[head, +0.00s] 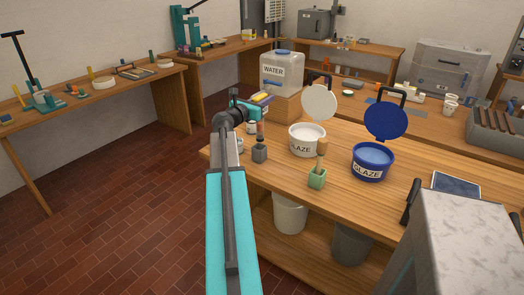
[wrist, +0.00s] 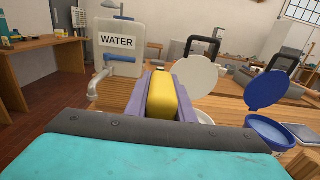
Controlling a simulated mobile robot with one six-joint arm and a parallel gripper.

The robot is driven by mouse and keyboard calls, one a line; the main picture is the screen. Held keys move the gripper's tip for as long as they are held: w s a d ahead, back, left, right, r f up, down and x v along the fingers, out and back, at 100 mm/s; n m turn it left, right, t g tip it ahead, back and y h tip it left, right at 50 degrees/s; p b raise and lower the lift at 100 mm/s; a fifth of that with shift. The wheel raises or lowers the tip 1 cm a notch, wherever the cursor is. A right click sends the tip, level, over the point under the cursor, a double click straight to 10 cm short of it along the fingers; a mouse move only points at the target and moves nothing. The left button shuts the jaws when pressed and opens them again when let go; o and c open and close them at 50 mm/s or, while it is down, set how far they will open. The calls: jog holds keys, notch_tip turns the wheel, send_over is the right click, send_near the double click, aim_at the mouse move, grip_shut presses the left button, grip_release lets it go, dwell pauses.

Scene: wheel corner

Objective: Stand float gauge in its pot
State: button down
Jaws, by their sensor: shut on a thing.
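My gripper (head: 262,98) is at the far left of the workbench, in front of the water container. In the wrist view its two purple fingers (wrist: 161,98) are closed on a rounded yellow block (wrist: 161,94). The block also shows as a small yellow patch in the head view (head: 261,96). I cannot tell from its shape whether it is the float gauge; its lower part is hidden. A grey square pot (head: 260,154) holds a dark-handled tool. A green square pot (head: 317,180) holds a wooden-handled tool. Both stand upright on the bench.
The water container (head: 281,70) stands on a wooden block (head: 288,106). A white glaze tub (head: 307,141) and a blue glaze tub (head: 371,164) have raised lids. Small white cups (head: 251,127) stand near my arm. The bench front has some bare wood.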

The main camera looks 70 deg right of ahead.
jog(key=shift+f, duration=3.05)
jog(key=shift+f, duration=2)
jog(key=c, duration=1.5)
grip_release()
jog(key=shift+c, duration=0.2)
jog(key=b+v, duration=0.1)
jog(key=v, duration=1.1)
jog(key=shift+w, duration=0.1)
